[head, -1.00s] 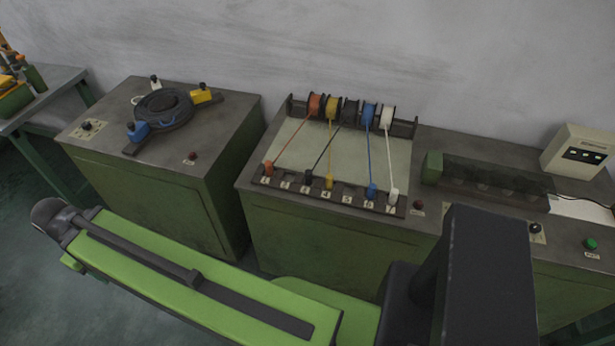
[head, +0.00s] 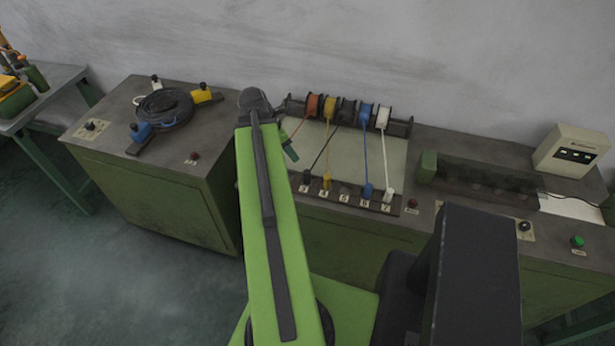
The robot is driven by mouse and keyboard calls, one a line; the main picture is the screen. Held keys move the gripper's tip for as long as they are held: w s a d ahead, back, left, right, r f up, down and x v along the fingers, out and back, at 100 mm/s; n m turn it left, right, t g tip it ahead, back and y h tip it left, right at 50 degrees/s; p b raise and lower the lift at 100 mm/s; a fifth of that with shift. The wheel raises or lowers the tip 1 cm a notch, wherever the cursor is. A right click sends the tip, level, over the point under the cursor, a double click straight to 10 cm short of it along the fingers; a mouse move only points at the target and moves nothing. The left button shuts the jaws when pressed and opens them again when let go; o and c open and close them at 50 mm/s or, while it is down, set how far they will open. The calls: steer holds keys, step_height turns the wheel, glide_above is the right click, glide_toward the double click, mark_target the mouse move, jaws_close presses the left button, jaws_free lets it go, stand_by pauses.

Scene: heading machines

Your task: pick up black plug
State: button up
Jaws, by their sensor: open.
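The black plug (head: 306,176) stands upright in the numbered strip (head: 345,195) at the front of the middle bench. A black cord (head: 324,152) runs from it back to the black spool (head: 347,111). My green arm (head: 272,230) reaches up the picture to the left of the plug, apart from it in the picture. A small dark green part of my arm (head: 290,150) shows just above and left of the plug.
A yellow plug (head: 327,182), a blue plug (head: 368,190) and a white plug (head: 389,194) stand along the same strip. Spools stand behind them. A coil (head: 164,108) lies on the left bench. A grey control box (head: 570,150) stands at the right.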

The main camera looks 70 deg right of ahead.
mark_target(306, 172)
steer(key=b+x, duration=1)
steer(key=x, duration=0.2)
steer(key=shift+w+a+b, duration=0.15)
steer(key=shift+b, duration=0.2)
steer(key=b+x, duration=0.5)
steer(key=shift+s+f, duration=0.25)
steer(key=shift+s, duration=0.05)
steer(key=shift+r, duration=0.2)
jaws_close()
